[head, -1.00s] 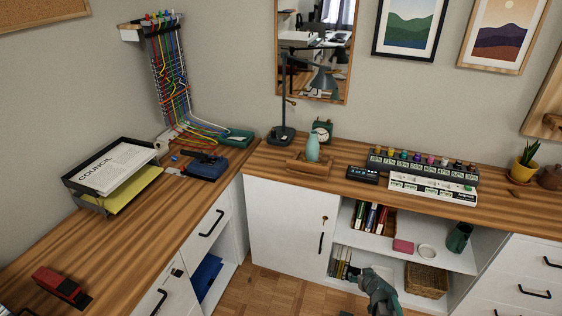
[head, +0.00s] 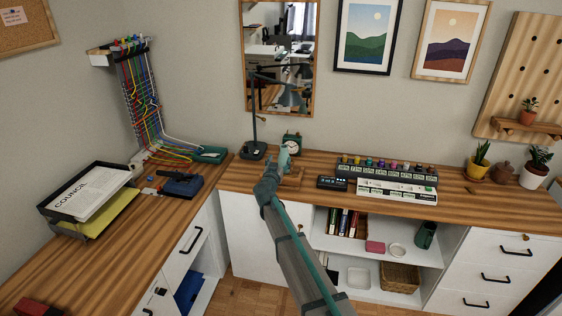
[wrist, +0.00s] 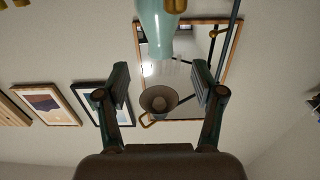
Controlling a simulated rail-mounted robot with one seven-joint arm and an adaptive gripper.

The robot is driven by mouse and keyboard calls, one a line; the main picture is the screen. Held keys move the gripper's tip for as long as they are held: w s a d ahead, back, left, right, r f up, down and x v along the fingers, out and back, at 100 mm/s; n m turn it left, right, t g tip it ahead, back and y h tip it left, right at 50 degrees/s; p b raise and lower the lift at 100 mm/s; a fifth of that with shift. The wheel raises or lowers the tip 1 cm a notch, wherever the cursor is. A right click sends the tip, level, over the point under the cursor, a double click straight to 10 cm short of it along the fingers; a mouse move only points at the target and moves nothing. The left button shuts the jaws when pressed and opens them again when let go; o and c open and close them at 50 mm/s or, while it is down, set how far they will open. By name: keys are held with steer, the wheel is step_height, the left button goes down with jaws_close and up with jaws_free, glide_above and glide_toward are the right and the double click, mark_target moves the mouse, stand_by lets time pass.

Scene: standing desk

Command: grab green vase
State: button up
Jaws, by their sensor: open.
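The pale green vase (head: 284,158) stands upright on a small wooden stand (head: 294,180) on the back counter, partly hidden behind my gripper (head: 271,174) in the head view. In the wrist view, which is upside down, the vase (wrist: 158,22) shows at the top, its narrow neck pointing down the picture. My gripper (wrist: 161,72) is open and empty there. The vase lies in line with the gap between the fingers, but not visibly between the fingertips. I cannot tell whether anything touches it. A darker green vessel (head: 426,235) lies on the open shelf below.
A desk lamp (head: 255,148) stands left of the vase, and its shade (wrist: 159,98) shows in the wrist view. A green clock (head: 292,146) is close behind the vase. A small black digital box (head: 331,183) and a white power strip (head: 396,191) lie to the right.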

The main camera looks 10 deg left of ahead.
mark_target(283, 151)
steer(key=w, duration=0.3)
steer(key=w+p, duration=0.1)
steer(key=w, duration=0.2)
steer(key=w+p, duration=0.1)
steer(key=w, duration=0.2)
steer(key=shift+d+r, duration=0.1)
steer(key=shift+d, duration=0.3)
jaws_close()
